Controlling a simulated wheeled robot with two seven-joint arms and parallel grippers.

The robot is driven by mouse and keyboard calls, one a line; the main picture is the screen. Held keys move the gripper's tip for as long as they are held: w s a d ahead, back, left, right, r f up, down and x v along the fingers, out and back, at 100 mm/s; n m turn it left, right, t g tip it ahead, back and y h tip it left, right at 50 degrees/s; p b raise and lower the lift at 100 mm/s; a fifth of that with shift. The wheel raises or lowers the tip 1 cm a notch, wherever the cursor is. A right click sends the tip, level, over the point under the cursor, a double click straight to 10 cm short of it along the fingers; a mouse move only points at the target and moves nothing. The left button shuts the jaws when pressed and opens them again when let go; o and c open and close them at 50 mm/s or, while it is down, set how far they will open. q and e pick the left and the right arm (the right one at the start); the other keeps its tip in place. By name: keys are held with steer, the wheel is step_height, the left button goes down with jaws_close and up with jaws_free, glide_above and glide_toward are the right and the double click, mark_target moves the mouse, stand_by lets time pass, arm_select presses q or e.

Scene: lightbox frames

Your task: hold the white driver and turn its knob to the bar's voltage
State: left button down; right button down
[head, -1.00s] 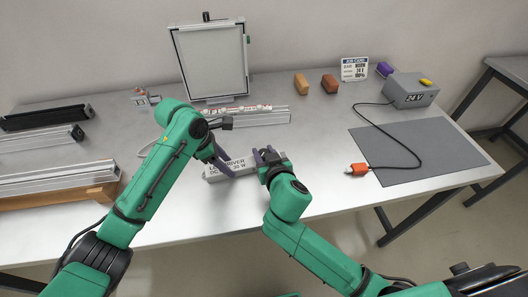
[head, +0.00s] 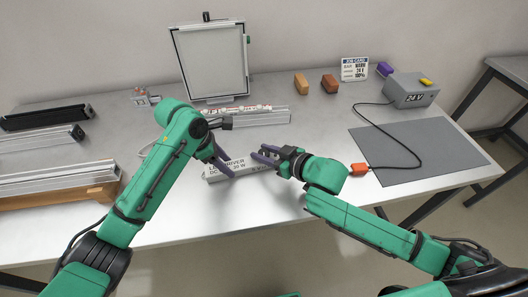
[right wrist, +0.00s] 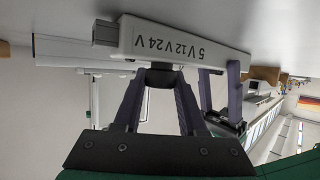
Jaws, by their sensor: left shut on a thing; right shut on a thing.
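The white driver (head: 240,167), a long box with dark lettering, lies near the front middle of the table. My left gripper (head: 224,165) is shut on the driver's body. My right gripper (head: 264,155) is at the driver's right end, its fingers coming in from the right. In the right wrist view the driver (right wrist: 215,50) shows the marks 5 V, 12 V and 24 V. My right fingers (right wrist: 160,76) close on a small dark knob (right wrist: 158,77) below the label, mostly hidden; its pointed setting cannot be read. The light bar (head: 262,117) lies behind the driver.
A framed panel (head: 211,60) stands at the back. The job card (head: 354,69) shows 24 V. A grey box (head: 410,90) marked 24 V has a cable to an orange plug (head: 358,169) beside a grey mat (head: 430,150). Aluminium profiles (head: 55,172) lie at left.

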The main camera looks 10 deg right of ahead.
steer(key=shift+s+a+r+n+g+y, duration=0.1)
steer(key=shift+a+n+g+y, duration=0.1)
steer(key=shift+n+g+y, duration=0.3)
steer(key=shift+a+r+n+g+y, duration=0.15)
steer(key=shift+n+g+y, duration=0.15)
steer(key=shift+n+y, duration=0.3)
steer(key=shift+f+n+g, duration=0.1)
steer(key=shift+n+g, duration=0.2)
steer(key=shift+d, duration=0.1)
steer(key=shift+d+f, duration=0.1)
steer(key=shift+d, duration=0.05)
steer(key=shift+c, duration=2.3)
jaws_free()
steer(key=shift+d, duration=0.15)
